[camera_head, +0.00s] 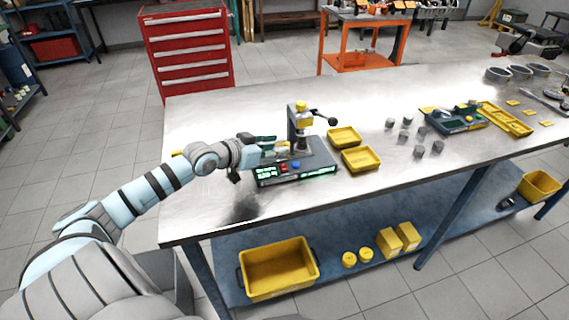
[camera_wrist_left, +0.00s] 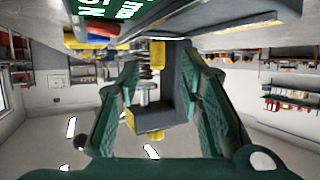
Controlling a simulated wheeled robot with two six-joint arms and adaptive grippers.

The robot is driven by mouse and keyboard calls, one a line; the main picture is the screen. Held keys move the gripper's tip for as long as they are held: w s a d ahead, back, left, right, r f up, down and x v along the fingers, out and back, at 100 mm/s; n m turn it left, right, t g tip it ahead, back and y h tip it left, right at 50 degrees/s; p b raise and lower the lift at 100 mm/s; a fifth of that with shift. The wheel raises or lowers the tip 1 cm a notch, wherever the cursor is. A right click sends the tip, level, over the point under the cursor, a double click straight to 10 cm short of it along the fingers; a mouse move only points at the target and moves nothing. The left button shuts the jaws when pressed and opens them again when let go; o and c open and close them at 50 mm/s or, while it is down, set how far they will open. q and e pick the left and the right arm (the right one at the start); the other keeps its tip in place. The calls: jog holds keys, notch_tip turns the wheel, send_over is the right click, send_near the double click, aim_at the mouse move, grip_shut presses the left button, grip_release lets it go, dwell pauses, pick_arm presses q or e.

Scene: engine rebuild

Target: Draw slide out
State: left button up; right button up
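A bench press (camera_head: 299,125) stands on the workbench, with a dark column, a yellow cap and a side lever. Its dark base (camera_head: 318,160) has a lit green display and red and blue buttons in front. My left gripper (camera_head: 277,146) reaches in from the left, just above the left part of the base. In the left wrist view, which looks upside down, its green fingers (camera_wrist_left: 162,62) are spread apart, with the press column (camera_wrist_left: 176,85) seen between and beyond them. Yellow parts (camera_wrist_left: 100,43) show near the fingertips; I cannot tell which is the slide or whether the fingers touch it. My right gripper is out of view.
Two yellow trays (camera_head: 361,159) lie right of the press. Several small grey cylinders (camera_head: 405,134) stand further right, before a green-grey fixture (camera_head: 456,119). The bench top (camera_head: 225,110) is clear left of the press. A yellow bin (camera_head: 278,268) sits on the lower shelf.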

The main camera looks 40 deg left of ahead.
pick_arm(q)
jog(key=x, duration=0.3)
jog(key=shift+w+d+r, duration=0.15)
jog(key=shift+w, duration=0.15)
jog(key=shift+s, duration=0.1)
grip_shut()
